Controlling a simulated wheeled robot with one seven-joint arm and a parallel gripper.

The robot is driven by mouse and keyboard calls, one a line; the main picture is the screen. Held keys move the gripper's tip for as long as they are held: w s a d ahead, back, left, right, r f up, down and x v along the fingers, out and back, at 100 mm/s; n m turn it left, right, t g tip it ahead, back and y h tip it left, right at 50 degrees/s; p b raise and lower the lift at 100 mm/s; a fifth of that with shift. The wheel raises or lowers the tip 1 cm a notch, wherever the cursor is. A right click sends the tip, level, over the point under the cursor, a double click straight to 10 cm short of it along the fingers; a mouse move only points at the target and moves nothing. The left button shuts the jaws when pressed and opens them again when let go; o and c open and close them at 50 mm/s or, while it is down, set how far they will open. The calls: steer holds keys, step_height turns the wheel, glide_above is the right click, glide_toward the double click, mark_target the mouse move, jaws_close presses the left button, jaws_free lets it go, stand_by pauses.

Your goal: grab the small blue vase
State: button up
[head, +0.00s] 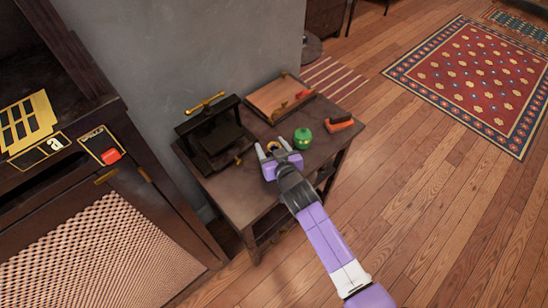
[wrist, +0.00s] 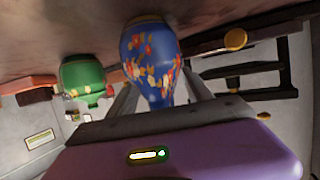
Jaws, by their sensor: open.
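The small blue vase (wrist: 150,55), painted with red and yellow flowers, is in the middle of the wrist view, which shows the table surface at the top. My gripper (wrist: 159,85) is open, with one finger on each side of the vase's narrower part. I cannot tell whether either finger touches it. In the head view my gripper (head: 272,149) is low over the small dark table (head: 231,186). There the vase is mostly hidden by the gripper; only a gold round shape shows between the fingers.
A dark press (head: 214,135) stands behind left, a wooden board (head: 280,97) behind, and an orange-brown block (head: 340,124) at right. A grey wall (head: 190,50) is behind.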

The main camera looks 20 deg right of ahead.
steer(key=shift+c, duration=0.2)
jaws_close()
steer(key=shift+r, duration=0.1)
